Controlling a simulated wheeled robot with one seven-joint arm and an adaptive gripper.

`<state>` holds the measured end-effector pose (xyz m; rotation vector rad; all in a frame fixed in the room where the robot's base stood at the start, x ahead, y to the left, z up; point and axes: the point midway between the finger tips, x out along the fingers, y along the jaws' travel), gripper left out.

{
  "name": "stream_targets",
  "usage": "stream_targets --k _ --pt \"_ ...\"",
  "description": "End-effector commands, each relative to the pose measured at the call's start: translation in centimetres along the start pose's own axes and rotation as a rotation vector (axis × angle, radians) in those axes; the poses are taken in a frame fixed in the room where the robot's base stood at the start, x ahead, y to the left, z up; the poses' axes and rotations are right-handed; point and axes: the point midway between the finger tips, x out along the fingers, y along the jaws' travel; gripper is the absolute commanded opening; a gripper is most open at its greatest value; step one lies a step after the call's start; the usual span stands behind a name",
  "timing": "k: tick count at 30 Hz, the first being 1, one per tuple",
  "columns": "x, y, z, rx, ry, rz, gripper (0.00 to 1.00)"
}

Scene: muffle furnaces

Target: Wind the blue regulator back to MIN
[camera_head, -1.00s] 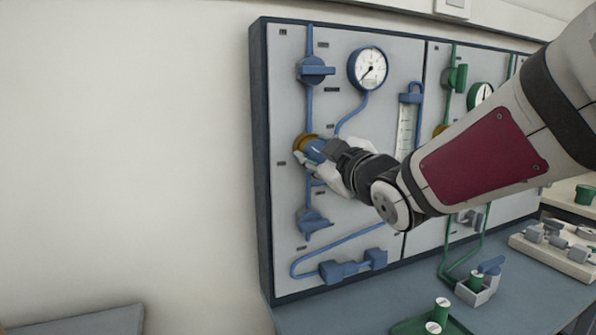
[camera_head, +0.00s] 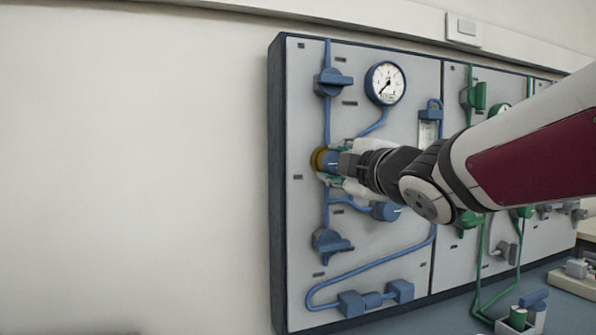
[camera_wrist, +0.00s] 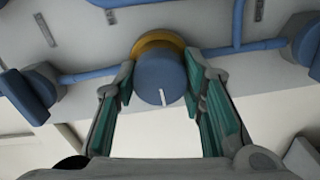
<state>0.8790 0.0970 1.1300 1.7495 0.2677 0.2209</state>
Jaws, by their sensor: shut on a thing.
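The blue regulator (camera_head: 330,163) is a round knob with a brass collar on the left part of the grey panel. My gripper (camera_head: 336,163) is shut on it, one finger above and one below in the head view. In the wrist view the regulator's blue face (camera_wrist: 159,82) sits between the green-padded fingertips of my gripper (camera_wrist: 160,76). A white mark on the face points toward the bottom of that picture. The round gauge (camera_head: 385,83) above right has its needle toward the lower left. No MIN lettering is readable.
Blue valve handles stand above (camera_head: 333,82) and below (camera_head: 330,243) the regulator. Another blue knob (camera_head: 385,211) is just below my gripper. Green fittings (camera_head: 480,97) and pipes are to the right. The wall left of the panel is bare.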

Motion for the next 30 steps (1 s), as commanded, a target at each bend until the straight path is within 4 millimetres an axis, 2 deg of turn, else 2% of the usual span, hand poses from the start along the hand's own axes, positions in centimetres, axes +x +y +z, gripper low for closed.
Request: stream_targets --k 14,15,17,26,30 --pt "0.02 -0.04 -0.08 -0.015 0.002 -0.001 0.09" --pt "0.03 -0.05 -0.07 -0.015 0.002 -0.001 0.44" --pt "0.03 -0.04 -0.07 -0.014 0.002 -0.001 0.57" --pt "-0.01 -0.02 -0.04 -0.013 0.001 -0.001 0.58" --pt "-0.67 0.02 -0.09 -0.014 0.001 0.0 0.58"
